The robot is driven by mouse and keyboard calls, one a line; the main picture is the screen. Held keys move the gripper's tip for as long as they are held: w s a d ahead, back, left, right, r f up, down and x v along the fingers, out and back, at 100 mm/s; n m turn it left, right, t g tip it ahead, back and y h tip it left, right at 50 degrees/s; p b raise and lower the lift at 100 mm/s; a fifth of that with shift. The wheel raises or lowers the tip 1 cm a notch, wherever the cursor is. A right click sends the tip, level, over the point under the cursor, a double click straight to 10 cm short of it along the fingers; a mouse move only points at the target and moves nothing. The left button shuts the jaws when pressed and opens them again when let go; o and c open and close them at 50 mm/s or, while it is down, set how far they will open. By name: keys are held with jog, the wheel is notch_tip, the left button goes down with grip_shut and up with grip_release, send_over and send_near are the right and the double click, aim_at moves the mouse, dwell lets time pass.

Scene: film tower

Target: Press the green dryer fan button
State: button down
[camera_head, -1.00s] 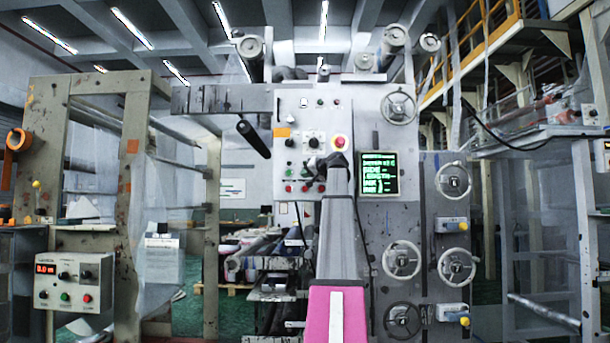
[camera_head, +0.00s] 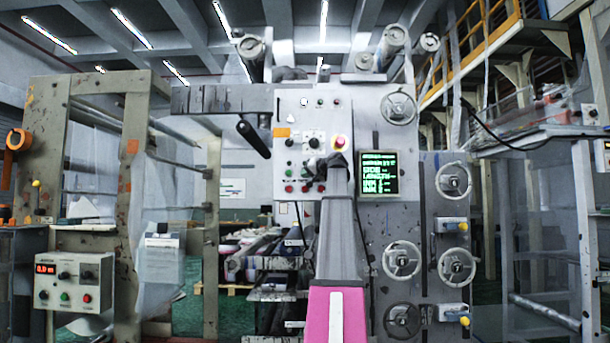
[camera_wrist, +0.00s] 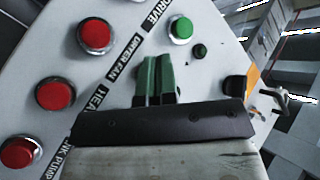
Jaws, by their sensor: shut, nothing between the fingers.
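In the wrist view the control panel (camera_wrist: 225,25) fills most of the picture. Its tilted labels include "DRIVE" (camera_wrist: 157,12) and "DRYER FAN" (camera_wrist: 123,60). A green button (camera_wrist: 180,28) sits beside the "DRIVE" label. No green button shows clearly beside the "DRYER FAN" label; my fingers cover that part of the panel. My gripper (camera_wrist: 157,62) is shut and empty, its two green fingers side by side in front of the panel. I cannot tell whether the tips touch it. In the head view my gripper (camera_head: 325,165) is in front of the panel (camera_head: 290,110), its tips hard to make out.
Several red buttons, among them one beside "DRYER FAN" (camera_wrist: 95,37), line the left in the wrist view. A black knob (camera_wrist: 236,86) is at right. In the head view a red emergency knob (camera_head: 339,142) and a green-text screen (camera_head: 378,174) are close to my gripper.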

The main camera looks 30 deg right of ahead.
jog(key=shift+w+d, duration=0.3)
jog(key=shift+w, duration=0.1)
dwell(0.5)
jog(key=shift+s+a, duration=0.1)
dwell(0.3)
jog(key=shift+s+a, duration=0.4)
jog(key=shift+s, duration=0.25)
jog(key=shift+s, duration=0.1)
jog(key=s+a, duration=0.1)
jog(key=s, duration=0.1)
jog(key=s+a, duration=0.1)
jog(key=s, duration=0.1)
jog(key=shift+a, duration=0.3)
dwell(1.7)
